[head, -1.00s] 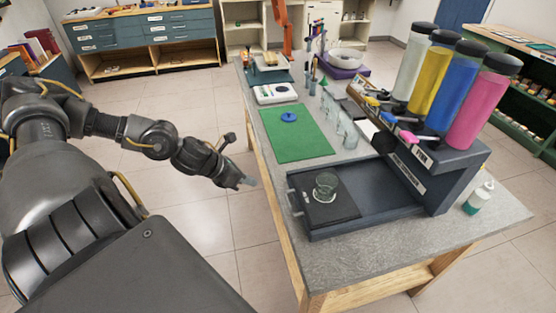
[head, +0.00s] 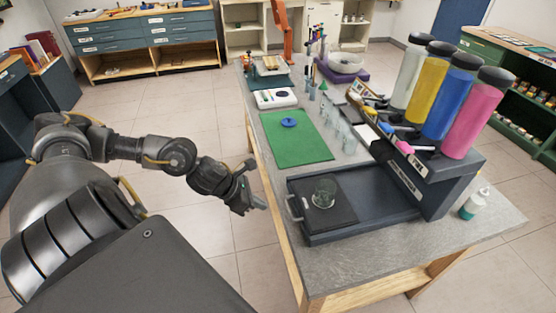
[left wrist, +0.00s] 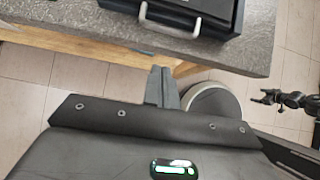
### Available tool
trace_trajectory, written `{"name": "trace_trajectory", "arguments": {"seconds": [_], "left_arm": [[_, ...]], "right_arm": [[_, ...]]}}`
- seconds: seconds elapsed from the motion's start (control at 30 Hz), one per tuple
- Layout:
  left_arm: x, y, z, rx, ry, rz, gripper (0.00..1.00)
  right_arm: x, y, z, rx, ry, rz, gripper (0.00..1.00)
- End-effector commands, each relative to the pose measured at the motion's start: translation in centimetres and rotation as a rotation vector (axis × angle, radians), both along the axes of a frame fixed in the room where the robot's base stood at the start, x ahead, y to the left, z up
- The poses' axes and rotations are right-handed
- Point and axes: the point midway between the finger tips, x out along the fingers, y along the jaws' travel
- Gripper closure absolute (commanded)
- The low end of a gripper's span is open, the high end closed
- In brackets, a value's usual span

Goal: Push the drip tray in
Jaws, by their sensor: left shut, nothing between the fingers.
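The dark drip tray (head: 346,236) sticks out to the left from under the dispenser (head: 408,170), with a metal handle (head: 293,207) at its outer end. A clear glass beaker (head: 324,193) stands on the dark plate over its outer part. My left gripper (head: 264,206) is shut and empty, just off the table's left edge, short of the handle. In the left wrist view, the left fingertips (left wrist: 162,72) point at the table edge, with the handle (left wrist: 168,27) beyond them. A small dark part, apparently my right gripper (left wrist: 268,98), shows at the right there; its jaws are unclear.
The grey table (head: 350,272) has a green mat (head: 296,150) and several glasses (head: 340,132) behind the tray. Tall colored bottles stand on the dispenser. A small bottle (head: 473,204) stands right of it. The floor left of the table is clear.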

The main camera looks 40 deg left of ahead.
Motion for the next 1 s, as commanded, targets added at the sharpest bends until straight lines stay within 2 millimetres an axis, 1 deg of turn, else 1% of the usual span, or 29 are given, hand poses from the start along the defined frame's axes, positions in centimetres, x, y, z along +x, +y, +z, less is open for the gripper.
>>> {"name": "trace_trajectory", "arguments": {"seconds": [0.03,0.17,0.23,0.43,0.6,1.0], "left_arm": [[0.5,-0.6,-0.5,-0.006,0.000,0.000,1.00],[1.8,-1.4,-2.2,-0.005,0.001,0.000,1.00],[2.7,-1.9,-2.1,-0.004,-0.002,0.001,1.00],[4.3,-2.9,-2.8,-0.001,0.000,0.001,1.00],[4.7,-3.2,-3.1,0.000,0.001,-0.001,1.00],[4.8,-3.2,-3.2,0.000,0.001,0.002,1.00]], "right_arm": [[0.0,0.0,0.6,0.000,0.000,0.000,0.14],[0.0,0.0,1.3,0.000,0.000,0.000,0.14],[0.0,0.0,2.1,0.000,0.000,0.000,0.14],[0.0,0.2,3.0,0.002,0.000,-0.001,0.14],[0.0,0.4,3.1,0.004,0.000,-0.001,0.14],[0.0,0.4,3.0,0.005,-0.001,-0.002,0.14]]}}
